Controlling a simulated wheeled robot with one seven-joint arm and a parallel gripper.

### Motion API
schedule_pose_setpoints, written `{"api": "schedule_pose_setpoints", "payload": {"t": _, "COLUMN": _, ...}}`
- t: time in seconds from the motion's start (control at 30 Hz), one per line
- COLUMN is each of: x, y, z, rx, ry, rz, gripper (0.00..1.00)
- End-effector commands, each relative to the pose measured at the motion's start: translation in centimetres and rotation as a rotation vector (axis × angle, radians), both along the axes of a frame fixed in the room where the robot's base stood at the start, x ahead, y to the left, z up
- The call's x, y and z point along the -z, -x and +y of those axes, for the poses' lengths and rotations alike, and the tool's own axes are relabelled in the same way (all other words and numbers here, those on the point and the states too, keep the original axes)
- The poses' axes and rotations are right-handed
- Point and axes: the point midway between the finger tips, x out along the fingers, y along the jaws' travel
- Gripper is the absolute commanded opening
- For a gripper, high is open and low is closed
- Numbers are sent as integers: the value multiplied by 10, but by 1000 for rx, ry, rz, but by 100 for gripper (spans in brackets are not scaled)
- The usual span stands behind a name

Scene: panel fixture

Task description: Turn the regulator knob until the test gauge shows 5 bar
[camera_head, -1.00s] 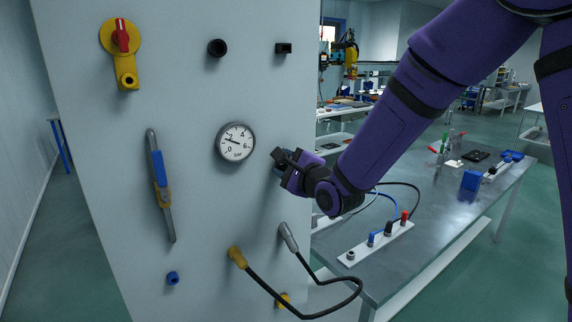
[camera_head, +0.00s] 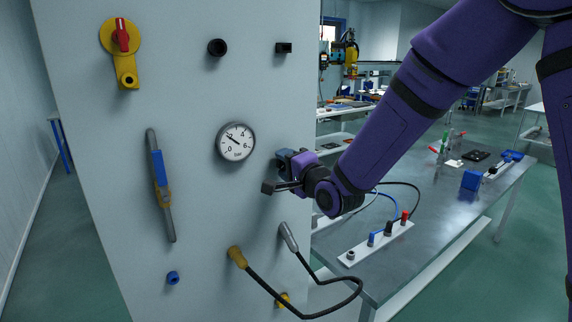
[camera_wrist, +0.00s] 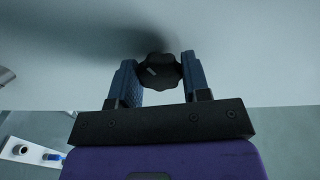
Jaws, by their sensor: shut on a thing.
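The regulator knob (camera_wrist: 163,72) is black and lobed, with a pale mark on its face. It sits between the two blue fingers of my gripper (camera_wrist: 158,78) in the wrist view, and the fingers are shut on it. In the head view my gripper (camera_head: 284,172) is at the panel's right side and hides the knob. The test gauge (camera_head: 236,142) is a round white dial marked in bar, left of my gripper. Its needle points up and left, at about the 2 mark.
The pale panel (camera_head: 200,210) carries a yellow valve with a red handle (camera_head: 121,38), a blue-gripped lever (camera_head: 160,170) and a black hose (camera_head: 275,295) below my gripper. A workbench (camera_head: 400,255) stands to the right with a socket strip (camera_head: 376,242).

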Motion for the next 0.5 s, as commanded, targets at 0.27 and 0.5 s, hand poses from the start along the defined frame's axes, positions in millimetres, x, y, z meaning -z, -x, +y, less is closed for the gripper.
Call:
{"api": "schedule_pose_setpoints", "payload": {"t": 0.27, "x": 1, "y": 0, "z": 0, "rx": 0, "ry": 218, "rz": -145, "gripper": 20}}
{"api": "schedule_pose_setpoints", "payload": {"t": 0.5, "x": 2, "y": 0, "z": 0, "rx": 0, "ry": 407, "rz": -273, "gripper": 20}}
